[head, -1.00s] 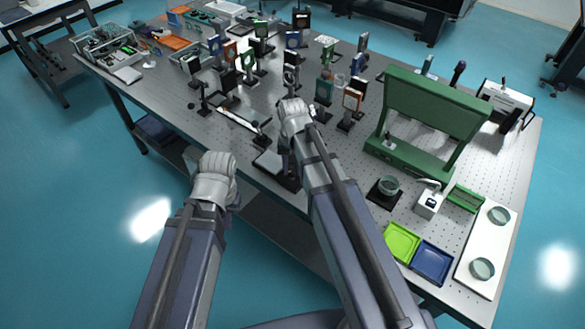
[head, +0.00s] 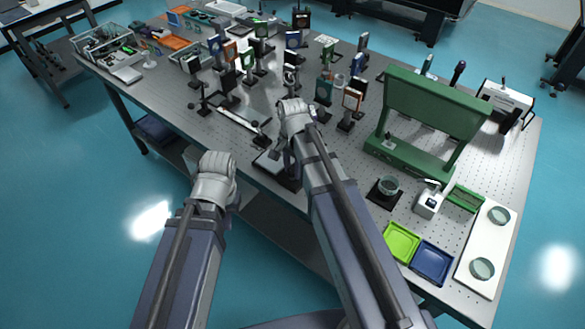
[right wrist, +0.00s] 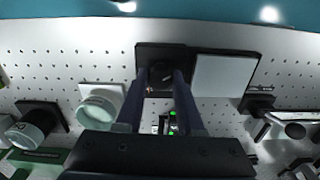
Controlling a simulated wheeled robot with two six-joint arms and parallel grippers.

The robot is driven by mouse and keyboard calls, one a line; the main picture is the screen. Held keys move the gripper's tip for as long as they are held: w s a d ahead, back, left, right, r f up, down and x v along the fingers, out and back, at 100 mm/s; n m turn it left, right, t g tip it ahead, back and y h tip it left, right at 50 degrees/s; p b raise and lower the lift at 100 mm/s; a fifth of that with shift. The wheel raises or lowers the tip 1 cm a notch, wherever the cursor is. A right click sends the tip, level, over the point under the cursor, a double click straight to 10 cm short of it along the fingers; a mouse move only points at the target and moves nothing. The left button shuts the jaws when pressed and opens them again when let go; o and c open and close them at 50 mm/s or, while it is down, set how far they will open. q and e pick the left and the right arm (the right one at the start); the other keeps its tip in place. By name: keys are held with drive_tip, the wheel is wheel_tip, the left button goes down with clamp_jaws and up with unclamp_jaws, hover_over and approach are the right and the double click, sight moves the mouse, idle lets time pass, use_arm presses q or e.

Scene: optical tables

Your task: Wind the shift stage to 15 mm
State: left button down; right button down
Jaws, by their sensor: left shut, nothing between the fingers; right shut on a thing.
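The shift stage shows in the head view as a low black base with a grey plate (head: 268,163) at the table's front edge. In the right wrist view it is a black block (right wrist: 147,54) beside a pale plate (right wrist: 222,76). My right gripper (head: 287,168) points down over its right part. In the right wrist view its fingers (right wrist: 166,76) are closed around a dark round part, probably the knob, mostly hidden between them. Small green lit marks show just below, too small to read. My left gripper (head: 236,198) is shut and empty, off the table's front edge, mostly hidden by my wrist.
A rail (head: 240,124) lies left of the stage. Several mounted optics stand behind.

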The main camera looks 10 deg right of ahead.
sight(293, 170)
idle(0.4)
drive_tip(key=c, duration=0.5)
unclamp_jaws()
drive_tip(key=shift+r, duration=0.1)
wheel_tip(293, 170, up, 8)
drive_tip(key=p, duration=0.8)
drive_tip(key=shift+f, duration=0.2)
